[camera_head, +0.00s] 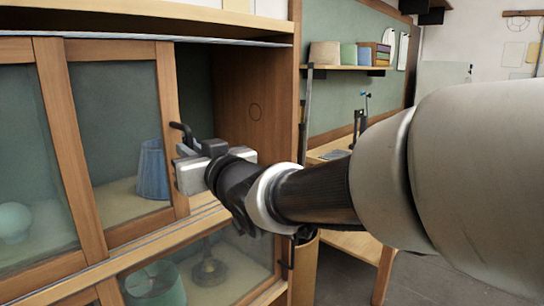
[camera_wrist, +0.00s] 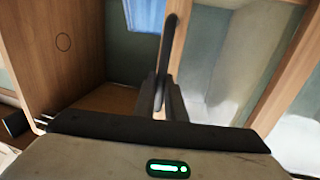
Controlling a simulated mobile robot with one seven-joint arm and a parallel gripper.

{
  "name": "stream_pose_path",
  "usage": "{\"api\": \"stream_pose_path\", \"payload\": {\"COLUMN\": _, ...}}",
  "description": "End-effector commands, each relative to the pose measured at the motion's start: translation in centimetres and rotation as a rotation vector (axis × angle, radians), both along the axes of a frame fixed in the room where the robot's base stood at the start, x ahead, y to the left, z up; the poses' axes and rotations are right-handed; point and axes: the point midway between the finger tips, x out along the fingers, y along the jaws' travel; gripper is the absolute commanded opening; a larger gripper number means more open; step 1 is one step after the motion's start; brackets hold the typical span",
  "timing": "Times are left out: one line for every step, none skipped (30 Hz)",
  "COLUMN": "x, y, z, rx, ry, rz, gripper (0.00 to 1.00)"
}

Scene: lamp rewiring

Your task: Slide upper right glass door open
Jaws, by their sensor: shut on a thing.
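The upper right glass door (camera_head: 117,125) is a wood-framed pane in the cabinet's upper level. It stands partly open, with a gap between its right stile and the cabinet's right side panel (camera_head: 250,100). My gripper (camera_head: 183,148) is at that right stile, shut on the dark door handle (camera_head: 181,129). In the wrist view the handle (camera_wrist: 170,45) rises as a dark bar from between the fingers (camera_wrist: 162,98). The exact finger contact is small and partly hidden. The door's glass (camera_wrist: 225,60) lies right of the handle there.
The upper left glass door (camera_head: 22,150) stands beside it. A blue lampshade (camera_head: 152,172) is inside, behind the glass. A green shade (camera_head: 155,285) and a lamp base (camera_head: 209,268) are in the lower level. A wall shelf (camera_head: 345,68) and a workbench (camera_head: 330,150) are right of the cabinet.

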Motion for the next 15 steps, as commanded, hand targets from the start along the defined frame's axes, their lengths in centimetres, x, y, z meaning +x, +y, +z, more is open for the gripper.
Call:
{"api": "stream_pose_path", "payload": {"x": -0.14, "y": 0.05, "z": -0.23, "rx": 0.000, "ry": 0.000, "rz": -0.003, "gripper": 0.00}}
{"api": "stream_pose_path", "payload": {"x": -0.23, "y": 0.12, "z": -0.18, "rx": 0.001, "ry": 0.001, "rz": -0.003, "gripper": 0.00}}
{"api": "stream_pose_path", "payload": {"x": -0.33, "y": 0.20, "z": -0.14, "rx": 0.000, "ry": 0.000, "rz": -0.004, "gripper": 0.00}}
{"api": "stream_pose_path", "payload": {"x": -0.40, "y": 0.25, "z": -0.12, "rx": -0.001, "ry": 0.001, "rz": -0.004, "gripper": 0.00}}
{"api": "stream_pose_path", "payload": {"x": -0.45, "y": 0.29, "z": -0.09, "rx": -0.001, "ry": 0.001, "rz": -0.004, "gripper": 0.00}}
{"api": "stream_pose_path", "payload": {"x": -0.50, "y": 0.33, "z": -0.06, "rx": -0.001, "ry": 0.000, "rz": -0.004, "gripper": 0.00}}
{"api": "stream_pose_path", "payload": {"x": -0.53, "y": 0.36, "z": -0.04, "rx": -0.001, "ry": 0.000, "rz": -0.004, "gripper": 0.00}}
{"api": "stream_pose_path", "payload": {"x": -0.55, "y": 0.38, "z": -0.02, "rx": -0.001, "ry": 0.000, "rz": -0.004, "gripper": 0.00}}
{"api": "stream_pose_path", "payload": {"x": -0.57, "y": 0.39, "z": 0.00, "rx": -0.001, "ry": 0.001, "rz": -0.004, "gripper": 0.00}}
{"api": "stream_pose_path", "payload": {"x": -0.57, "y": 0.40, "z": 0.01, "rx": -0.001, "ry": 0.001, "rz": -0.004, "gripper": 0.00}}
{"api": "stream_pose_path", "payload": {"x": -0.58, "y": 0.41, "z": 0.02, "rx": -0.001, "ry": 0.001, "rz": -0.004, "gripper": 0.00}}
{"api": "stream_pose_path", "payload": {"x": -0.59, "y": 0.42, "z": 0.03, "rx": -0.001, "ry": 0.001, "rz": -0.004, "gripper": 0.00}}
{"api": "stream_pose_path", "payload": {"x": -0.59, "y": 0.42, "z": 0.03, "rx": -0.001, "ry": 0.001, "rz": -0.004, "gripper": 0.00}}
{"api": "stream_pose_path", "payload": {"x": -0.59, "y": 0.42, "z": 0.03, "rx": -0.001, "ry": 0.001, "rz": -0.004, "gripper": 0.00}}
{"api": "stream_pose_path", "payload": {"x": -0.59, "y": 0.42, "z": 0.03, "rx": -0.001, "ry": 0.001, "rz": -0.004, "gripper": 0.00}}
